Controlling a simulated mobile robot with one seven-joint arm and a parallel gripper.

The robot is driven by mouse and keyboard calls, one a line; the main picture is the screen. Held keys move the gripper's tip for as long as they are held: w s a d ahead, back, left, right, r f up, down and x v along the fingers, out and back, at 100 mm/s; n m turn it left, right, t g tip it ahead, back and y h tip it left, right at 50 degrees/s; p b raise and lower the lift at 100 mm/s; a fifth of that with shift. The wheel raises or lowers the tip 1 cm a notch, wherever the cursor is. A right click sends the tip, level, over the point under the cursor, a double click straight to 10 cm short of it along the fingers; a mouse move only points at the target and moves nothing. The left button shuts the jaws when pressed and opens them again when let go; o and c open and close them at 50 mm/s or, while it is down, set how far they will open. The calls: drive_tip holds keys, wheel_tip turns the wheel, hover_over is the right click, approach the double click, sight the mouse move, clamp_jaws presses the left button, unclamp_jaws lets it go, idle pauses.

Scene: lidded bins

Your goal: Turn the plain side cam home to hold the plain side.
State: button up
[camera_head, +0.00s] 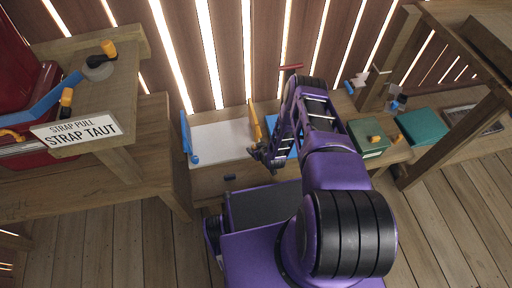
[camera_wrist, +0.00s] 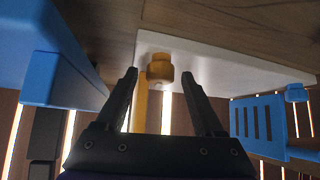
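A wooden bin (camera_head: 225,180) with a plain white panel (camera_head: 222,137) stands left of my arm in the head view. A yellow upright bar (camera_head: 254,121) is at the panel's right end and a blue bar (camera_head: 185,135) with a blue knob (camera_head: 194,159) at its left end. The wrist view shows a yellow knob (camera_wrist: 160,70) at the near end of the white panel (camera_wrist: 220,63). My gripper (camera_wrist: 163,80) is open, its fingers either side of the yellow knob's line; contact cannot be told. Which knob is the plain side cam is not labelled.
A blue slab (camera_wrist: 65,75) is close beside my left finger in the wrist view. A blue slotted piece (camera_wrist: 260,120) is at the right. A wooden stand (camera_head: 115,75) with a "STRAP TAUT" sign (camera_head: 75,132) is at the left. A green box (camera_head: 368,137) is right of my arm.

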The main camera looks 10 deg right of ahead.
clamp_jaws()
drive_tip(key=shift+a, duration=0.1)
drive_tip(key=m+h, duration=0.3)
drive_tip(key=shift+w+a+m, duration=0.1)
drive_tip(key=shift+a+m, duration=0.15)
drive_tip(key=shift+m, duration=0.15)
drive_tip(key=m+h, duration=0.1)
drive_tip(key=m+g+h, duration=0.1)
drive_tip(key=m, duration=0.1)
drive_tip(key=m+h, duration=0.2)
drive_tip(key=shift+w+a, duration=0.15)
drive_tip(key=shift+a, duration=0.1)
drive_tip(key=m+g+h, duration=0.1)
drive_tip(key=m, duration=0.1)
drive_tip(key=m+g+h, duration=0.1)
drive_tip(key=m+g, duration=0.1)
drive_tip(key=m, duration=0.1)
drive_tip(key=shift+w, duration=0.2)
drive_tip(key=shift+w+a+m+g+h, duration=0.15)
drive_tip(key=shift+m+g+h, duration=0.65)
drive_tip(key=shift+m+g, duration=0.85)
drive_tip(key=shift+r+m, duration=0.1)
drive_tip(key=shift+m, duration=0.45)
